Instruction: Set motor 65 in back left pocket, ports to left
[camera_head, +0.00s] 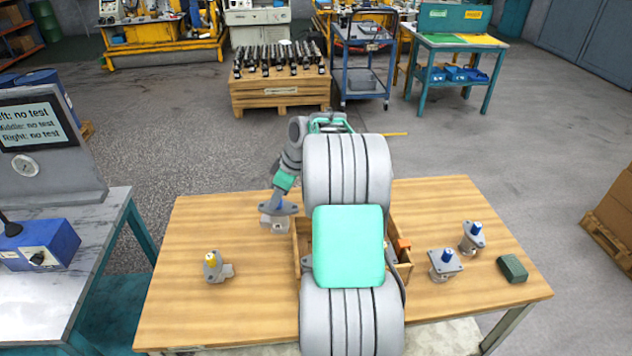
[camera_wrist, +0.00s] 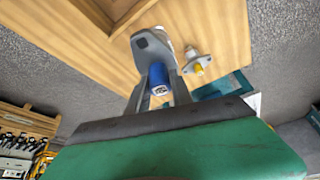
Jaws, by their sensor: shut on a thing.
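My gripper (camera_head: 284,192) is shut on a grey motor (camera_head: 275,222) with a flat flange, beside the crate's back left corner. In the wrist view, my gripper's fingers (camera_wrist: 160,88) close around the motor's blue shaft (camera_wrist: 159,76), and its grey flange (camera_wrist: 147,48) shows beyond the fingertips. No number is readable on it. The wooden crate (camera_head: 297,262) stands mid-table, mostly hidden behind my arm, so its pockets cannot be made out. Its edge shows top left in the wrist view (camera_wrist: 98,14). I cannot tell whether the held motor touches the table.
A yellow-shafted motor (camera_head: 214,268) stands left of the crate. Two blue-shafted motors (camera_head: 442,264) (camera_head: 472,237) and a dark green block (camera_head: 512,268) are on the right. An orange part (camera_head: 403,246) shows at the crate's right side. The table's (camera_head: 200,225) back left is clear.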

